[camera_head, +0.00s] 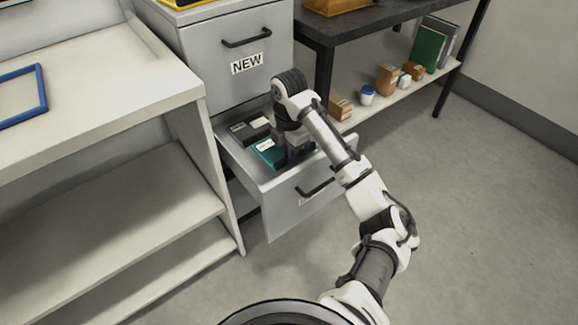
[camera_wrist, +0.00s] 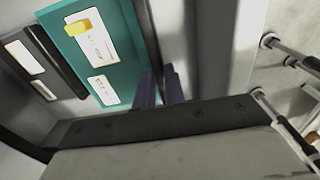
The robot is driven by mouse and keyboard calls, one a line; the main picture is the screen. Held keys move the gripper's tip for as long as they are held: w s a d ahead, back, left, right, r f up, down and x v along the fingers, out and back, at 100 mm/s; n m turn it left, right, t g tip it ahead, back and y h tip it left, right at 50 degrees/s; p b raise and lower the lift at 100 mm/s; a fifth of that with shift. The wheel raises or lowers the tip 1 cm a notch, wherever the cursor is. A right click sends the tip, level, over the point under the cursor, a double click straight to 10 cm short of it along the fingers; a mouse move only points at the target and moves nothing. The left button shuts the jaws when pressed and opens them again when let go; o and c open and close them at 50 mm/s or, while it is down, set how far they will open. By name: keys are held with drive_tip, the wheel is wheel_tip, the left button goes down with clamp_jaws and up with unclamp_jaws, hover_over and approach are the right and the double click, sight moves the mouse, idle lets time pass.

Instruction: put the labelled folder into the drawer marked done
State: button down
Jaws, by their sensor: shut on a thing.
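The teal folder (camera_head: 268,151) is in the open lower drawer (camera_head: 283,206) of the grey cabinet. In the wrist view the teal folder (camera_wrist: 100,48) shows two white labels and a yellow tab. My gripper (camera_head: 295,155) is down in the drawer at the folder's right side. Its dark fingers (camera_wrist: 161,86) are close together at the folder's edge in the wrist view, shut on it, though the contact itself is hard to see. The lower drawer's front label is mostly hidden and unreadable. The upper drawer (camera_head: 265,72) is closed and labelled NEW.
A black folder (camera_head: 250,128) with a white label lies beside the teal one. A white shelf table (camera_head: 100,105) with a blue frame (camera_head: 42,88) stands left. A dark table (camera_head: 375,22) with a lower shelf of boxes stands right. Floor to the right is clear.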

drive_tip(key=shift+f+b, duration=0.3)
drive_tip(key=shift+f, duration=1.95)
drive_tip(key=shift+f, duration=0.15)
drive_tip(key=c, duration=1.5)
unclamp_jaws()
wheel_tip(320, 180, up, 12)
drive_tip(key=shift+r+p, duration=0.2)
drive_tip(key=shift+p, duration=1.05)
